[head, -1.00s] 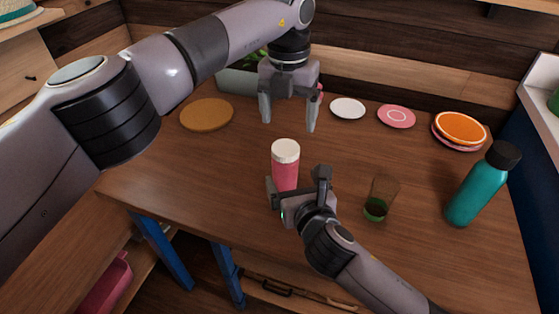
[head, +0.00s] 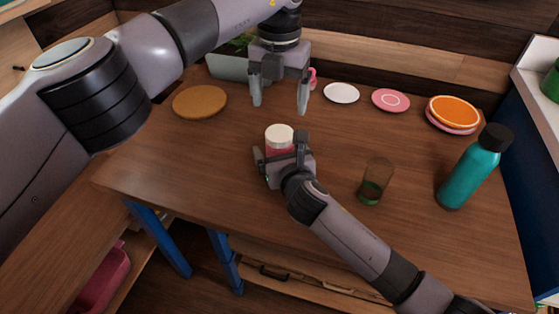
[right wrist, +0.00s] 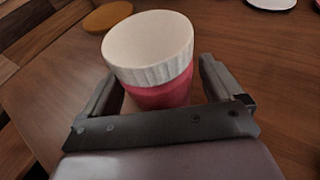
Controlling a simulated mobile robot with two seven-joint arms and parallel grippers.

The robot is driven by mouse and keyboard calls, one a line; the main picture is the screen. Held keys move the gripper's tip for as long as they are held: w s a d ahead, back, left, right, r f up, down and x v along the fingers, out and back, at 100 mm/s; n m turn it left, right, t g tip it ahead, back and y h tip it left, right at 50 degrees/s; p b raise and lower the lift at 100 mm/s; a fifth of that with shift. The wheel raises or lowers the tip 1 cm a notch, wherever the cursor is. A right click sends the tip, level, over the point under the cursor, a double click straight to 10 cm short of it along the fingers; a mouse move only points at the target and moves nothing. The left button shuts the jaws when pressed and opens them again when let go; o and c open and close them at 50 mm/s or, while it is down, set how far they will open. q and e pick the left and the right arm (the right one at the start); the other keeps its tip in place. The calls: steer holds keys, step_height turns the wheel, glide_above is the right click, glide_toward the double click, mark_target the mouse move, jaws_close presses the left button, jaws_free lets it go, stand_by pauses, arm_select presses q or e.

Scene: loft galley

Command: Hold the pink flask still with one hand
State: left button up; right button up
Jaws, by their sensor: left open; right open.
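The pink flask (head: 280,148) with a white lid stands upright on the wooden table in the head view, its lower body hidden by my right gripper (head: 279,155). In the right wrist view the flask (right wrist: 168,94) stands between the two fingers of my right gripper (right wrist: 160,95). The fingers are open on either side of it, with a gap visible at the right finger. Whether the left finger touches it I cannot tell. My left gripper (head: 279,98) is open and empty, pointing down above the table behind the flask.
A round wooden board (head: 200,102), a white plate (head: 341,93), a pink plate (head: 390,100) and an orange plate (head: 454,111) lie farther back. A planter (head: 228,66) stands behind my left gripper.

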mark_target(280, 133)
steer(key=c, duration=1.3)
arm_select(q)
steer(key=shift+c, duration=1)
arm_select(e)
jaws_close()
arm_select(q)
steer(key=m, duration=0.4)
steer(key=shift+m, duration=0.3)
steer(key=m, duration=0.4)
steer(key=shift+m, duration=0.4)
steer(key=m, duration=0.4)
steer(key=shift+m, duration=0.3)
steer(key=m, duration=0.3)
steer(key=shift+m, duration=0.3)
steer(key=shift+f, duration=4)
